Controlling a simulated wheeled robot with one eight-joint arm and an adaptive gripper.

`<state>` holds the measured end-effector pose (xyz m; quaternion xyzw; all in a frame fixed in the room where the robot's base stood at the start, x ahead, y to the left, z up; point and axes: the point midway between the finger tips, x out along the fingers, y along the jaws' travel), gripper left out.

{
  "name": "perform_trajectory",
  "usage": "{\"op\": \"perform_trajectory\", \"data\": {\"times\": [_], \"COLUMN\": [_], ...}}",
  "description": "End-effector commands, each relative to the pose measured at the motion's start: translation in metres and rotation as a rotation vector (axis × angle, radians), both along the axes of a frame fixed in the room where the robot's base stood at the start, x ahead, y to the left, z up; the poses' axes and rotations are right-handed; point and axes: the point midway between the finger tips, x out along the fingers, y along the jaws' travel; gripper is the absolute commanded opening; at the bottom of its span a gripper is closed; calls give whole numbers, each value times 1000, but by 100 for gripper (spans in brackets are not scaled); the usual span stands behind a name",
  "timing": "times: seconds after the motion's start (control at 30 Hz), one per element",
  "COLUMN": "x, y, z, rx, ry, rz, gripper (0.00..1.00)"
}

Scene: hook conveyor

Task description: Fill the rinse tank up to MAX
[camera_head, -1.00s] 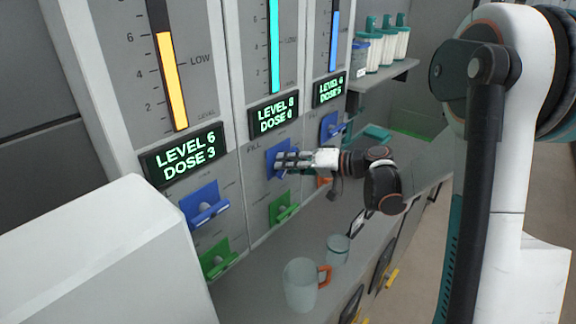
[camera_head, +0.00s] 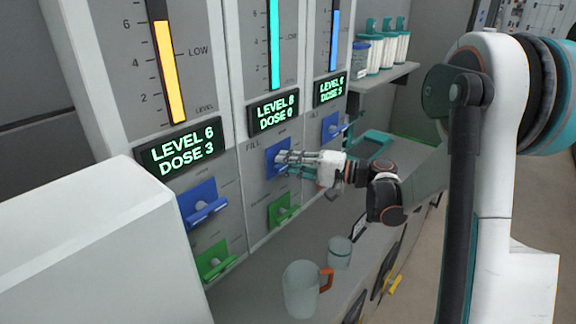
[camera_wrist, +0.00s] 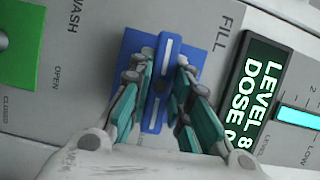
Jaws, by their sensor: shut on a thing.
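The middle tank panel has a teal level bar (camera_head: 274,45) and a display (camera_head: 273,113) reading LEVEL 8, DOSE 0. Its blue lever (camera_wrist: 163,62), beside the word FILL, sits below the display. My gripper (camera_wrist: 158,85) is shut on this lever, with a finger on each side of the blue handle. In the head view, my gripper (camera_head: 286,161) reaches the lever from the right and covers much of it. A green lever (camera_head: 283,209) sits below it; the wrist view shows OPEN and CLOSED lettering there. No rinse name or MAX mark is readable.
The left panel's display (camera_head: 181,150) reads LEVEL 6, DOSE 3, above a blue lever (camera_head: 203,205). The right panel's display (camera_head: 330,89) is small. A jug (camera_head: 301,290) with an orange handle and a cup (camera_head: 340,252) stand on the counter below. Bottles (camera_head: 388,50) stand on a shelf.

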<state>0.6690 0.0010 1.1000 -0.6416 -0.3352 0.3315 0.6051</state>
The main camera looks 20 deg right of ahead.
Motion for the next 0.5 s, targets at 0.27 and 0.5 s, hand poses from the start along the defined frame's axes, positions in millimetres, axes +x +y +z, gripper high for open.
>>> {"op": "perform_trajectory", "data": {"times": [0.27, 0.5], "x": [0, 0], "y": [0, 0], "z": [0, 0], "rx": [13, 12], "ry": [10, 9], "rz": [-1, -1], "gripper": [0, 24]}}
